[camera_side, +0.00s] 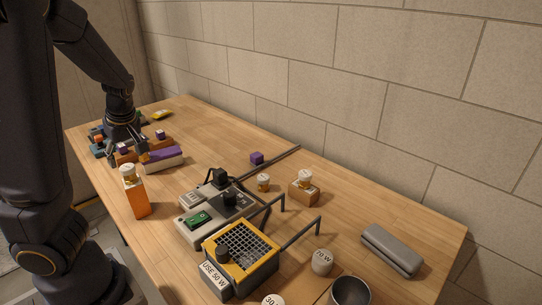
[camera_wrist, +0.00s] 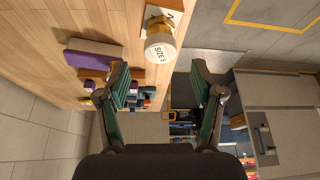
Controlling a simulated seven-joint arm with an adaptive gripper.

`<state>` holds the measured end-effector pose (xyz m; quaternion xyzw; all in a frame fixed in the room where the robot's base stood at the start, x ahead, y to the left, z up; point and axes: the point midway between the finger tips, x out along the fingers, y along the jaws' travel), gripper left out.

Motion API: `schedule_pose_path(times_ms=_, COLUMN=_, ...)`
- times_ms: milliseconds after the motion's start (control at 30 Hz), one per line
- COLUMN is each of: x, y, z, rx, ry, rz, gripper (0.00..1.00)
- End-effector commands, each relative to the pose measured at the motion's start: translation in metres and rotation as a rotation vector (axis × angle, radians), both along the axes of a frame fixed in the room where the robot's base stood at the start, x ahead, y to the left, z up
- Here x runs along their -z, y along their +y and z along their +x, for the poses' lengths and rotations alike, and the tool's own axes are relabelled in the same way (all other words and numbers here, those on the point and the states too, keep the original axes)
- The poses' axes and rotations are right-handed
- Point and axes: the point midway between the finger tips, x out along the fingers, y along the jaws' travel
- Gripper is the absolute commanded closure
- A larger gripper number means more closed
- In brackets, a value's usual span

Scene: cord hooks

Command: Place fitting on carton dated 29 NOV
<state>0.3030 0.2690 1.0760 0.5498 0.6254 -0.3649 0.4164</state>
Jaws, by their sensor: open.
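In the side view my gripper (camera_side: 128,156) is at the far left end of the table, near a purple-and-cream block. In the wrist view my gripper (camera_wrist: 160,75) is open with nothing between its fingers. A white cylinder marked "SIZE 5" (camera_wrist: 159,49) shows just beyond the fingertips, on an orange-sided carton (camera_wrist: 151,21). These look like the pale cylinder (camera_side: 127,170) on the tall orange carton (camera_side: 137,200). Another pale piece (camera_side: 305,178) sits on a low brown carton (camera_side: 303,194). A similar small piece (camera_side: 263,183) stands on the table. I cannot read a 29 NOV date anywhere.
Purple-and-cream block (camera_side: 163,160) lies near my gripper. A grey device with green top piece (camera_side: 197,219) and a yellow grilled unit marked "USE 50 W" (camera_side: 240,250) fill the middle front. Thin dark bars stick out there. A grey case (camera_side: 391,249) lies right; a wall runs behind.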

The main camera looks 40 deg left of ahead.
Motion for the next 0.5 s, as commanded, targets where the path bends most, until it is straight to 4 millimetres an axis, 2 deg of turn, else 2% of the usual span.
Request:
schedule_pose_path(times_ms=233, x=-0.014, y=-0.007, z=0.002, rx=0.004, ry=-0.001, rz=-0.005, gripper=0.33)
schedule_pose_path(times_ms=500, x=-0.040, y=-0.016, z=0.002, rx=-0.001, ry=0.001, rz=0.003, gripper=0.33)
